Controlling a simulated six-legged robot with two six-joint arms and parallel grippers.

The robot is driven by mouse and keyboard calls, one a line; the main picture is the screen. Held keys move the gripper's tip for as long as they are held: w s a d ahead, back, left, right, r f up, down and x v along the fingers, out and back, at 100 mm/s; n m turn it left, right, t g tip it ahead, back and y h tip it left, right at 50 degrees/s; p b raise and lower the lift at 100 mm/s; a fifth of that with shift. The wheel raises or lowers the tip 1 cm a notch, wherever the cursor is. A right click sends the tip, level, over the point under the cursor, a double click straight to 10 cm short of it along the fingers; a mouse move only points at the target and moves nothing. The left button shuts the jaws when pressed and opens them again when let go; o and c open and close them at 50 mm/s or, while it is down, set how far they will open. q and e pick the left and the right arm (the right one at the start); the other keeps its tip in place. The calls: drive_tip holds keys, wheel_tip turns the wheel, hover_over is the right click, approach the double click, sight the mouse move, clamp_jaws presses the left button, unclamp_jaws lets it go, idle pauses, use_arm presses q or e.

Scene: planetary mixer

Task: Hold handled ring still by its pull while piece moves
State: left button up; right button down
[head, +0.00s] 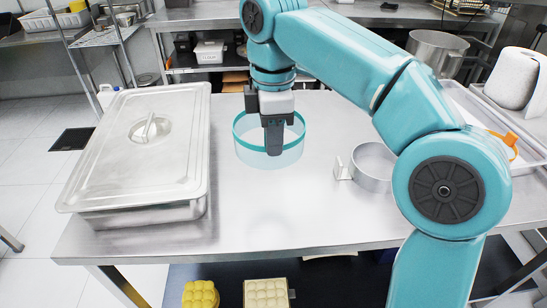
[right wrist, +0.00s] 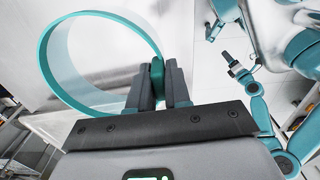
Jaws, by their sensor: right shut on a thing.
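A round clear-walled ring with a teal rim (head: 239,140) stands on the steel table, left of my right arm. It also shows in the right wrist view (right wrist: 48,68). My right gripper (head: 273,148) points down at the ring. In the right wrist view its fingers (right wrist: 160,88) are shut on a small dark-teal pull (right wrist: 157,72) at the ring's edge. In the head view the fingers hide the pull. A teal arm with a dark gripper (right wrist: 228,60), seemingly my left, shows in the right wrist view, away from the ring; its jaws are too small to read.
A lidded steel pan (head: 140,150) fills the table's left side. A metal ring with a side tab (head: 374,164) stands right of the held ring. A tray with an orange item (head: 508,142) lies at far right. The table's front middle (head: 270,205) is clear.

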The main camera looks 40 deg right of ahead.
wheel_tip(320, 180, up, 5)
drive_tip(key=shift+f+p, duration=0.1)
drive_tip(key=shift+p, duration=1)
wheel_tip(320, 180, up, 9)
drive_tip(key=p, duration=1)
drive_tip(key=w+a+f+m, duration=0.2)
drive_tip(key=f+m, duration=0.2)
drive_tip(key=f, duration=0.3)
drive_tip(key=w+a+f+m, duration=0.3)
drive_tip(key=f+m, duration=0.1)
drive_tip(key=f, duration=0.4)
drive_tip(key=w+a+f+m, duration=0.2)
drive_tip(key=f+m, duration=0.2)
drive_tip(key=f, duration=0.4)
drive_tip(key=shift+w+a, duration=0.2)
drive_tip(key=shift+a, duration=0.1)
